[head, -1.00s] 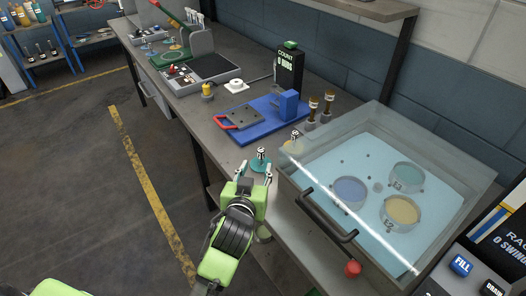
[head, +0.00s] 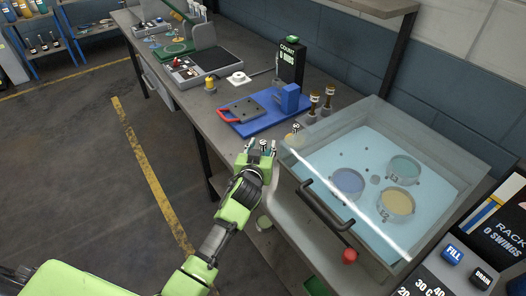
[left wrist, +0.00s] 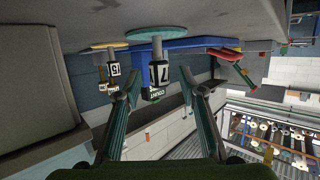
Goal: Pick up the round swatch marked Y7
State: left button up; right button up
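My left gripper (head: 261,149) is at the bench edge, left of the glass-walled bath. Its fingers are open, one on each side of a swatch's upright handle (head: 264,144); the disc below is mostly hidden in the head view. The left wrist view, which is upside down, shows the teal round swatch (left wrist: 172,31) with its post and black-and-white tag between the open fingers (left wrist: 163,82). The tag seems to show a 7; the full mark is unclear. A yellow round swatch (left wrist: 104,46) with another tag stands beside it. My right gripper is not in view.
The bath (head: 446,165) holds several dishes and has a dark front handle (head: 327,207). The floor at left is clear.

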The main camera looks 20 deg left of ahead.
pick_arm(q)
jog(key=shift+w+f, duration=0.25)
jog(key=shift+w, duration=0.45)
grip_shut()
jog(key=shift+r, duration=0.15)
